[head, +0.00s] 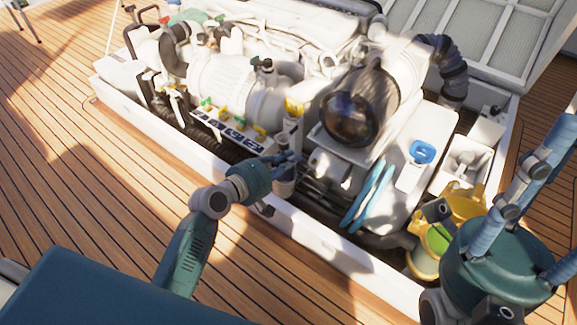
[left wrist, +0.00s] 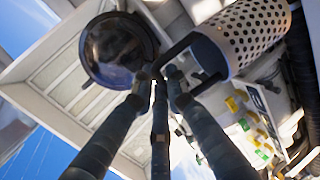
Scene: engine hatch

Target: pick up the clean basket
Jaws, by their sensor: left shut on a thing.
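The clean basket is a grey metal cylinder with many round holes (left wrist: 245,35) and a dark bent handle. In the left wrist view the fingers of my left gripper (left wrist: 160,75) close together on that handle, with the basket beside the fingertips. In the head view my left gripper (head: 284,160) is over the front edge of the engine hatch, with the small pale basket (head: 285,186) just below it, partly hidden by the fingers. My right gripper (head: 515,205) is at the right, its blue fingers spread apart and nothing seen between them.
White engine machinery (head: 225,85) fills the hatch, with a dark round-ended cylinder (head: 350,118) to the right of the left gripper. A blue loop (head: 368,197) and a yellow housing (head: 425,262) stand farther right. The white hatch rim (head: 335,262) borders open wooden deck (head: 90,200).

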